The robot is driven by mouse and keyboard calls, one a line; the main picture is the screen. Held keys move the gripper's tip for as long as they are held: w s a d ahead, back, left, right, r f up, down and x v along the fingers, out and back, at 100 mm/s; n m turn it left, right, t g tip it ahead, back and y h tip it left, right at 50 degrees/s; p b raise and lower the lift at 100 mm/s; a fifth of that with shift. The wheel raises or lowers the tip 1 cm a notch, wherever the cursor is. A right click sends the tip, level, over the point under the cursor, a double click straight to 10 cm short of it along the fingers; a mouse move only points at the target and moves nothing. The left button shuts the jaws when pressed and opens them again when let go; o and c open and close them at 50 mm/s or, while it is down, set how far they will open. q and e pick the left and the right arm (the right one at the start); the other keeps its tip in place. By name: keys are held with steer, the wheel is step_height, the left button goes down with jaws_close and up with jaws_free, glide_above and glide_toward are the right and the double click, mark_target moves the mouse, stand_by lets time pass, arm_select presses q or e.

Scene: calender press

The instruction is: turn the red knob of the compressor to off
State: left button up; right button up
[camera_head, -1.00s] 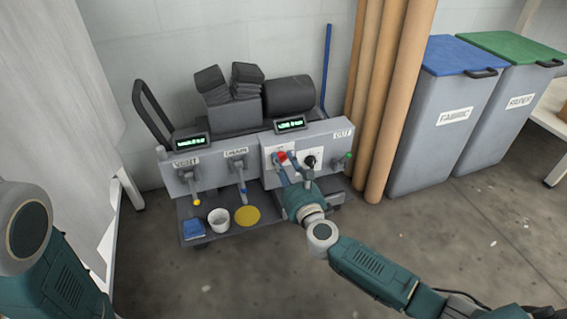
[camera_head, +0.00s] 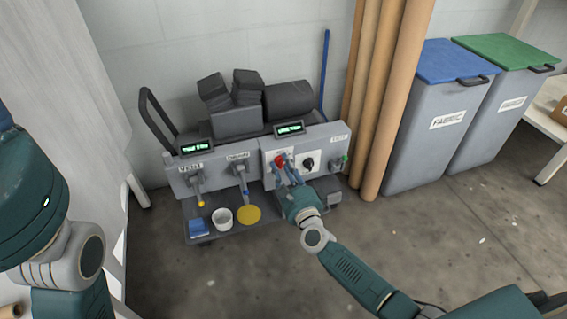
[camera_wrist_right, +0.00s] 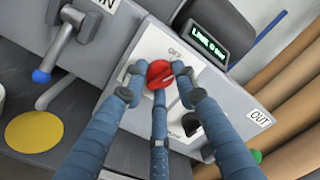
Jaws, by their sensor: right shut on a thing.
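The red knob (camera_head: 280,160) is on the pale panel at the front of the compressor (camera_head: 305,140), and it also shows in the right wrist view (camera_wrist_right: 160,73). My right gripper (camera_head: 286,168) reaches it from the front. In the right wrist view its three blue fingers close around the knob, two at its sides and one below. The word OFF is printed above the knob. The knob's white mark is tilted, partly hidden by the fingers. My left arm shows at the left edge of the head view, but its gripper is out of the picture.
A black knob (camera_head: 307,164) sits right of the red one. Levers with a yellow tip (camera_head: 201,204) and a blue tip, a white cup (camera_head: 222,218) and a yellow disc (camera_head: 249,215) are to the left. Brown tubes (camera_head: 390,100) and bins (camera_head: 435,120) stand right.

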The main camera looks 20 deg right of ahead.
steer(key=n, duration=0.2)
steer(key=n+p, duration=0.1)
steer(key=shift+a+r+n, duration=0.2)
steer(key=shift+a+n, duration=0.15)
steer(key=shift+n, duration=0.05)
steer(key=shift+n+p, duration=0.45)
steer(key=shift+n, duration=0.15)
steer(key=shift+a+f+n, duration=0.1)
steer(key=shift+a+n, duration=0.05)
steer(key=shift+n, duration=0.15)
steer(key=o, duration=1.1)
steer(key=shift+a, duration=0.1)
steer(key=shift+o, duration=0.2)
steer(key=shift+d+f, duration=0.1)
steer(key=shift+d, duration=0.1)
steer(key=shift+s+d+f, duration=0.1)
steer(key=shift+s, duration=0.35)
steer(key=s, duration=1.1)
